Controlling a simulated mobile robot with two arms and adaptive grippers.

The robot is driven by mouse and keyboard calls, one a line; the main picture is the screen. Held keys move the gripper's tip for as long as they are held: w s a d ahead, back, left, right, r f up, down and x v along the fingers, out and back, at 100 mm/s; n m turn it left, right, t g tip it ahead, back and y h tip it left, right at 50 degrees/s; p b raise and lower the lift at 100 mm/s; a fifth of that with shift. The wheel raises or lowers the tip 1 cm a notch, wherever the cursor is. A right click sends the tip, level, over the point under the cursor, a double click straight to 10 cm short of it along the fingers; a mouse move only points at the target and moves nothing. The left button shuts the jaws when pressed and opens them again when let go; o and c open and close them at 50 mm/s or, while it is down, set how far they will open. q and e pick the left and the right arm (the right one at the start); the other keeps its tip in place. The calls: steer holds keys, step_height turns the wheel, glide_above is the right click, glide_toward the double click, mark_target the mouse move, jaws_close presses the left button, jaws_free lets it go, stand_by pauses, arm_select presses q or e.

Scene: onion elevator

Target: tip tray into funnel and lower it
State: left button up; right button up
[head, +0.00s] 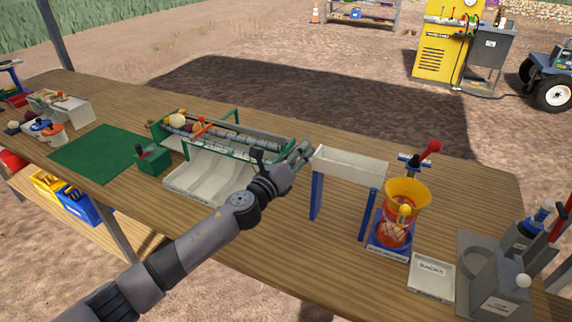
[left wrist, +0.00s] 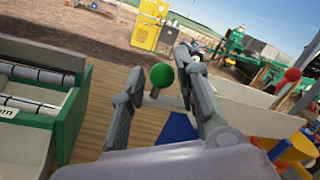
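A white tray (head: 350,165) sits raised and roughly level on blue legs (head: 316,198). The orange-yellow funnel (head: 405,193) stands to its right, above a red net on a blue base. My left gripper (head: 302,153) is at the tray's left end. In the left wrist view its fingers (left wrist: 160,62) are apart, on either side of a green ball knob (left wrist: 162,76) on a thin grey bar. Whether they touch the knob cannot be told. The tray's pale wall (left wrist: 248,108) shows at right there. The knob is hidden in the head view. My right gripper is out of view.
A green-framed roller rack (head: 225,135) and a white bin (head: 205,178) stand left of the tray. A red-knobbed lever (head: 430,148) rises behind the funnel. A SACKS tray (head: 432,276) and a grey device (head: 495,285) crowd the right. The front wood is clear.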

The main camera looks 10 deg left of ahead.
arm_select(q)
steer(key=v, duration=1)
steer(key=shift+s, duration=0.4)
steer(key=shift+a+f, duration=0.1)
steer(key=shift+a, duration=0.05)
